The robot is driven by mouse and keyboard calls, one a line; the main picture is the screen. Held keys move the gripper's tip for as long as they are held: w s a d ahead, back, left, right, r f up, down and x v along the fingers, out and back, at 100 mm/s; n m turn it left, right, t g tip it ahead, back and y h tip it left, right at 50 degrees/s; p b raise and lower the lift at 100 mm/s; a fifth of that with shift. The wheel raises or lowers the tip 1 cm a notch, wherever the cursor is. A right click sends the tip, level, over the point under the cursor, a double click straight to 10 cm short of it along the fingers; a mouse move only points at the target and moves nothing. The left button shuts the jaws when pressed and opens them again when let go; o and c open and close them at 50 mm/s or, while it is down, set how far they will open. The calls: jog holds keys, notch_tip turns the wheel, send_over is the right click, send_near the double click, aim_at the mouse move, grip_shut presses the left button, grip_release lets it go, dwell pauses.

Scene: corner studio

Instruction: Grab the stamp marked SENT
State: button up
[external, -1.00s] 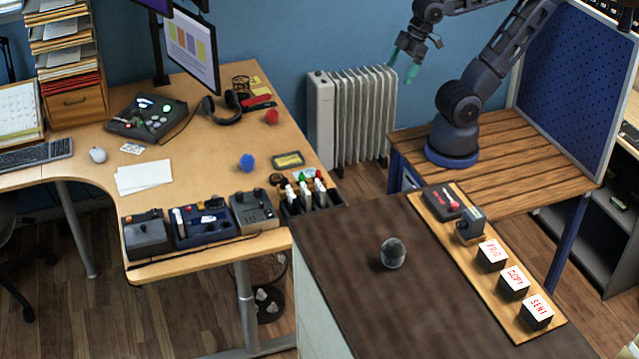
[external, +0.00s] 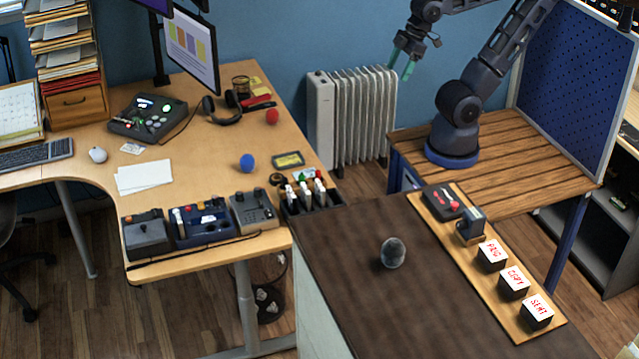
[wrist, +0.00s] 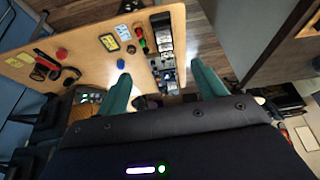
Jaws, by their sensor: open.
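The stamp marked SENT (external: 537,311) is a dark block with a white top and red lettering. It stands at the near end of a wooden strip (external: 508,318) on the dark brown counter, in the external view. Two like stamps stand behind it in the same row, the COPY stamp (external: 514,283) and another red-lettered stamp (external: 491,254). My gripper (external: 400,68) is open and empty, high in front of the blue wall and far from the stamps. Its green fingers (wrist: 162,90) show apart in the wrist view. I cannot make out the stamps in the wrist view.
A dark stamp-like device (external: 470,227) and a dark pad (external: 441,203) share the strip. A round grey object (external: 393,253) sits on the otherwise bare counter (external: 400,310). A marker holder (external: 311,198) stands by the counter's far left corner. A white radiator (external: 362,115) is below my gripper.

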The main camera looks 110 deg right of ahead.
jog(key=w+a+r+n+y, duration=0.1)
jog(key=w+a+r+n, duration=0.3)
jog(key=w+a, duration=0.65)
jog(key=w+a+r+n+y, duration=0.1)
jog(key=w+a+r+n, duration=0.2)
jog(key=w+a+r, duration=0.75)
jog(key=a+f+n+g+y, duration=0.1)
jog(key=a+f+n, duration=0.25)
jog(key=a, duration=0.95)
jog(key=a+f+n+g, duration=0.15)
jog(key=a+f, duration=0.25)
jog(key=a, duration=1)
jog(key=n+g+y, duration=0.1)
jog(key=n+g, duration=0.1)
jog(key=n, duration=0.4)
send_near(538, 306)
jog(key=f, duration=0.1)
jog(key=x, duration=0.4)
jog(key=shift+w+d+f, duration=0.1)
jog(key=shift+w+f, duration=0.1)
jog(key=shift+w, duration=0.1)
jog(key=shift+s+a+x, duration=0.1)
jog(key=shift+a+x, duration=0.05)
jog(key=shift+x, duration=1.25)
jog(key=shift+s+a+x, duration=0.15)
jog(key=shift+x, duration=1.3)
jog(key=shift+r, duration=0.15)
